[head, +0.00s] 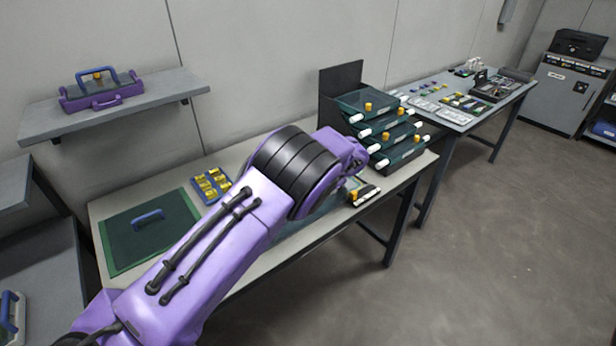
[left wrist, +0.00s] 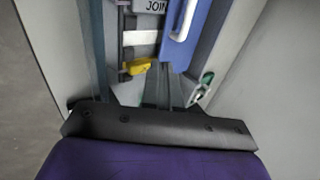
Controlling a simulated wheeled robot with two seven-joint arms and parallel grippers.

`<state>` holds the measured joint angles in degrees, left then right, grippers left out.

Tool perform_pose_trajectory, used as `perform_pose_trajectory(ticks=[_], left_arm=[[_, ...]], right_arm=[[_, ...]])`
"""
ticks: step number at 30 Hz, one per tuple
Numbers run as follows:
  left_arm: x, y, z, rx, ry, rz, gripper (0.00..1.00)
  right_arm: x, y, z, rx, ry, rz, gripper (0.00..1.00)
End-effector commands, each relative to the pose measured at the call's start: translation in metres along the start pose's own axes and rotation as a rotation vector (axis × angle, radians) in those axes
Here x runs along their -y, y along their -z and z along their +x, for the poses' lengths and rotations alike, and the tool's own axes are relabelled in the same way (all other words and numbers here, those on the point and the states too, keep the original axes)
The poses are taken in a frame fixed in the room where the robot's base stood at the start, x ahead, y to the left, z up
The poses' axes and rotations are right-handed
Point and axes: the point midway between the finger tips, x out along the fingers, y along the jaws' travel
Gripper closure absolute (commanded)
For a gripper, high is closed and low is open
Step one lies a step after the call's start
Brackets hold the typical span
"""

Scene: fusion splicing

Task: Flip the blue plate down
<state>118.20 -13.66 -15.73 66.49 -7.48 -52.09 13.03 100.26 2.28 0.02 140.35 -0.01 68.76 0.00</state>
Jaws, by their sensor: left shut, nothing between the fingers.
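In the head view my purple left arm reaches across the workbench (head: 238,160). Its gripper (head: 355,183) is at the bench's right end, partly hidden by the arm, near a small device (head: 366,192). The blue plate cannot be made out in the head view. My right gripper is not in view.
A green mat (head: 122,262) with a blue handle and a blue tray (head: 226,184) of yellow parts lie left on the bench. Stacked green trays (head: 400,158) stand close to the gripper's right. A yellow piece (left wrist: 139,66) sits left of the blue plate.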

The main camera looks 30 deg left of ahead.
Motion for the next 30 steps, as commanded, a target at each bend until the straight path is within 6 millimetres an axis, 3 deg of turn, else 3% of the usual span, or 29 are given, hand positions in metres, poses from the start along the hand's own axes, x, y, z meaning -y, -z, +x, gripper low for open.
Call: perform_pose_trajectory(ticks=[6,12,27,30], left_arm=[[-0.028,0.0,-0.035,-0.001,0.004,0.0,1.0],[-0.038,0.0,-0.052,0.0,0.002,-0.001,1.0],[-0.039,0.0,-0.053,0.0,0.0,-0.001,1.0],[-0.054,-0.001,-0.043,0.0,-0.038,0.016,1.0]], right_arm=[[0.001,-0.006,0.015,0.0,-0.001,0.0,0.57],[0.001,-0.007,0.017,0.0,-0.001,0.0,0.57],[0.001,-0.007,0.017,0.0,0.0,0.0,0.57],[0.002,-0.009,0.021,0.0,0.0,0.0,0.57]])
